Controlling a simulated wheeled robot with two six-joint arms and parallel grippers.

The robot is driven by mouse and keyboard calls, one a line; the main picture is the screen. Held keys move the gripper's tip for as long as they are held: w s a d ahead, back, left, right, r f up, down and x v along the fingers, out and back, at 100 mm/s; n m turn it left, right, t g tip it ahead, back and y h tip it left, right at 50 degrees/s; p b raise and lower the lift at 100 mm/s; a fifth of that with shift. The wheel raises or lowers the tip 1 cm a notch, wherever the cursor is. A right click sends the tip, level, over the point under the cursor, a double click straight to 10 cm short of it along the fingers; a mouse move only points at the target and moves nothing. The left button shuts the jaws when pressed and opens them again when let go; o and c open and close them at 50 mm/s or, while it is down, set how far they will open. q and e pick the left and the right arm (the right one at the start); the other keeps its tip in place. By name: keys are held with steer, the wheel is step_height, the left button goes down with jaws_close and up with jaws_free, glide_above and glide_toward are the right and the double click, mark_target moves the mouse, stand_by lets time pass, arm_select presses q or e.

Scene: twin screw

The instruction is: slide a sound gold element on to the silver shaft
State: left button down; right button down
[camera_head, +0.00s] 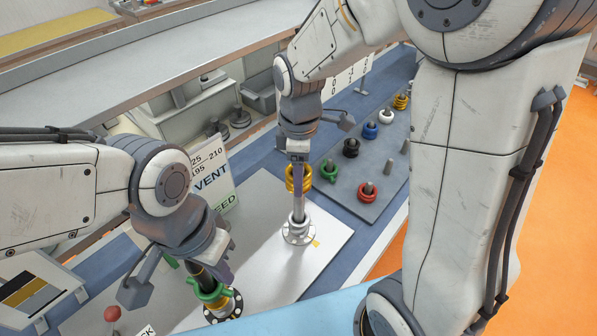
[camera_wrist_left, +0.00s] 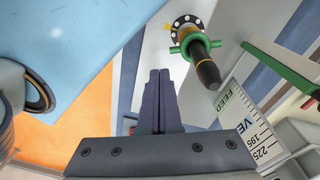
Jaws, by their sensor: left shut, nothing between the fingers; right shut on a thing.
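My right gripper (camera_head: 298,165) is shut on a gold element (camera_head: 299,184) of stacked rings. It holds it upright at the silver shaft (camera_head: 298,218), which stands on a round flange. The gold element is in line with the shaft; I cannot tell how far the shaft reaches into it. My left gripper (camera_head: 222,270) is shut and empty beside the dark shaft (camera_wrist_left: 207,71), which carries a green element (camera_wrist_left: 194,40). In the left wrist view the left fingers (camera_wrist_left: 159,90) are together, apart from that shaft. Another gold element (camera_head: 401,102) is on the grey peg board.
The grey peg board (camera_head: 340,192) holds green (camera_head: 328,172), red (camera_head: 368,192), black (camera_head: 351,148), blue (camera_head: 370,131) and white (camera_head: 387,117) elements. A sign (camera_head: 212,178) stands behind the dark shaft. A red knob (camera_head: 112,313) is at the lower left. The pale plate around the silver shaft is clear.

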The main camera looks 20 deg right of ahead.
steer(key=shift+f+b, duration=1.6)
steer(key=shift+f, duration=0.85)
steer(key=c, duration=0.5)
jaws_free()
steer(key=shift+f, duration=0.1)
steer(key=o, duration=0.5)
step_height(320, 180, up, 11)
steer(key=shift+f+b, duration=0.2)
steer(key=shift+b, duration=0.2)
